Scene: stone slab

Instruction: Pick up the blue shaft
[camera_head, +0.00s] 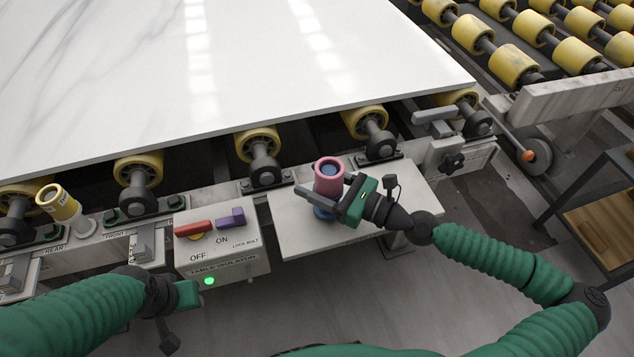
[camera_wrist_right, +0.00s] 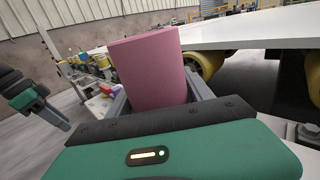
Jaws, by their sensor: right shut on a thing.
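A pink sleeve (camera_head: 328,181) stands upright on a pale plate (camera_head: 286,240) at the front of the slab line. Blue (camera_head: 327,169) shows inside its open top, and a blue foot (camera_head: 322,213) shows below it; these look like the blue shaft, mostly hidden by the sleeve. My right gripper (camera_head: 325,197) reaches in from the right and is shut around the pink sleeve. In the right wrist view the sleeve (camera_wrist_right: 148,70) rises between the fingers. My left gripper (camera_head: 190,294) hangs in front of the switch box; its finger opening is unclear.
The switch box (camera_head: 220,250) with red and purple levers and a green light stands left of the plate. A yellow labelled cylinder (camera_head: 58,202) is at far left. The white slab (camera_head: 220,70) lies on yellow rollers (camera_head: 257,147) behind. A shelf (camera_head: 600,200) stands right.

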